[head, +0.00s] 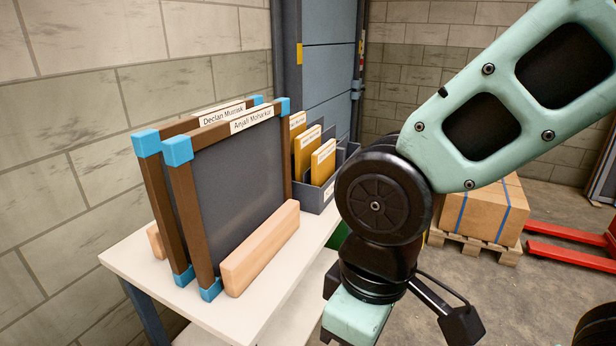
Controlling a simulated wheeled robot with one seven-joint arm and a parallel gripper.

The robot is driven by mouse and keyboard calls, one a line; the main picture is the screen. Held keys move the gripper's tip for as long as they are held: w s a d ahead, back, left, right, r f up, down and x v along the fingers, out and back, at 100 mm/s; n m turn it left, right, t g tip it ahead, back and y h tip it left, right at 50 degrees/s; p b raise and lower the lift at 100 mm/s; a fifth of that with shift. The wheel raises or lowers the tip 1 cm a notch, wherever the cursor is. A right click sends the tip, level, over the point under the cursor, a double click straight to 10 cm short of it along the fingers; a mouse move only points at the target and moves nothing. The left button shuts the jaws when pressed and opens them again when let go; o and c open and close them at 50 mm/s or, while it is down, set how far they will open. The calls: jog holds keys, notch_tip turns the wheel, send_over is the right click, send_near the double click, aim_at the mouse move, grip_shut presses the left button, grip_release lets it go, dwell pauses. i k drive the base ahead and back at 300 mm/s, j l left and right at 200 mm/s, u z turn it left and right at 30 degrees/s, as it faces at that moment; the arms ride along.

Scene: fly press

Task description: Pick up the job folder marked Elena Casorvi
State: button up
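Several tan job folders (323,162) with white label strips stand upright in a dark grey holder (329,190) at the back of the white table. The writing on their labels is too small to read, so I cannot tell which is marked Elena Casorvi. My arm crosses the right half of the head view and bends downward in front of the holder's right side.
Two dark framed screens with blue corners, labelled Declan Murtak (222,112) and Anjali Moharkar (251,120), lean in a wooden rack (262,245) on the white table (150,285). A strapped carton (485,210) sits on a pallet behind my arm, near red forks (570,233).

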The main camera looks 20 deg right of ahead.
aim_at(323, 160)
jog(key=z, duration=0.25)
jog(key=i+l+u, duration=0.1)
jog(key=i+l, duration=0.25)
jog(key=i+l+u, duration=0.15)
jog(key=i+l, duration=0.25)
jog(key=i+l+u, duration=0.1)
jog(key=i+l, duration=0.3)
jog(key=i+l+u, duration=0.15)
jog(key=i+l, duration=0.15)
jog(key=l, duration=0.2)
jog(key=i+l+u, duration=0.1)
jog(key=i+l, duration=0.25)
jog(key=l, duration=0.15)
